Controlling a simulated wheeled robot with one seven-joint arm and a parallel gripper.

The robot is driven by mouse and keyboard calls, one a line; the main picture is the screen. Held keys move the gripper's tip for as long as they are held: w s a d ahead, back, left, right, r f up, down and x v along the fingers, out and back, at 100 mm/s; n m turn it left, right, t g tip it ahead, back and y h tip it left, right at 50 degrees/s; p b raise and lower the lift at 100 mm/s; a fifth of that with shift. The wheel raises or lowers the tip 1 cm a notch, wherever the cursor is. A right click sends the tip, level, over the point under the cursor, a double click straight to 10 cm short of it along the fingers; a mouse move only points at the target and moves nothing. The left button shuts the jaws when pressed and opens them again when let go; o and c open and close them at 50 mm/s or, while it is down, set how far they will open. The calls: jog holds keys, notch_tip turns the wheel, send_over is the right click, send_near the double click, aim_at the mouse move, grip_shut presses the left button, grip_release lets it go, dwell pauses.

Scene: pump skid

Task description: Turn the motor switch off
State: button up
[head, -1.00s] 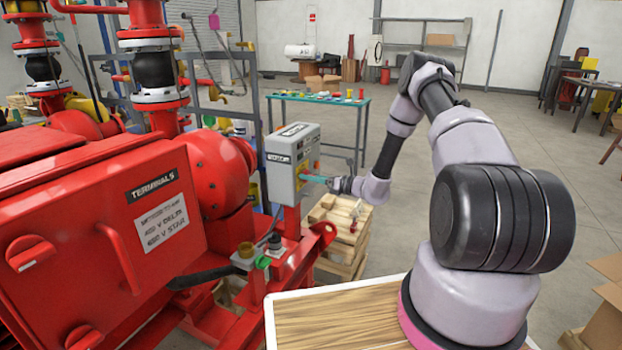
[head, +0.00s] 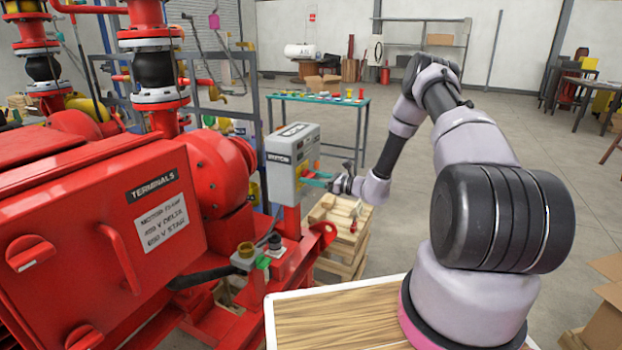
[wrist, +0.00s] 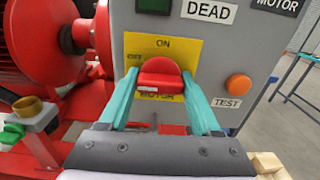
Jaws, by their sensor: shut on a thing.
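The grey switch box (head: 287,165) stands on a post beside the red pump. In the wrist view its red motor switch (wrist: 160,72) sits on a yellow plate (wrist: 190,50) marked ON at the top, a small label that looks like OFF at upper left, and MOTOR below. The knob's bar lies roughly level, with a white mark on its left end. My gripper (wrist: 161,88) has one teal finger at each side of the knob and is shut on it. In the head view my gripper (head: 318,177) is at the box front; the knob is mostly hidden there.
An orange TEST button (wrist: 238,84) is just right of my right finger. A green part (wrist: 154,5) and a DEAD label (wrist: 208,11) are above. A pallet stack (head: 340,235) stands below the box. Red pump housing (head: 212,170) is close on the left.

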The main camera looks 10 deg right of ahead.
jog(key=o, duration=1.4)
jog(key=shift+d, duration=0.1)
jog(key=v, duration=1)
jog(key=shift+s+d, duration=0.25)
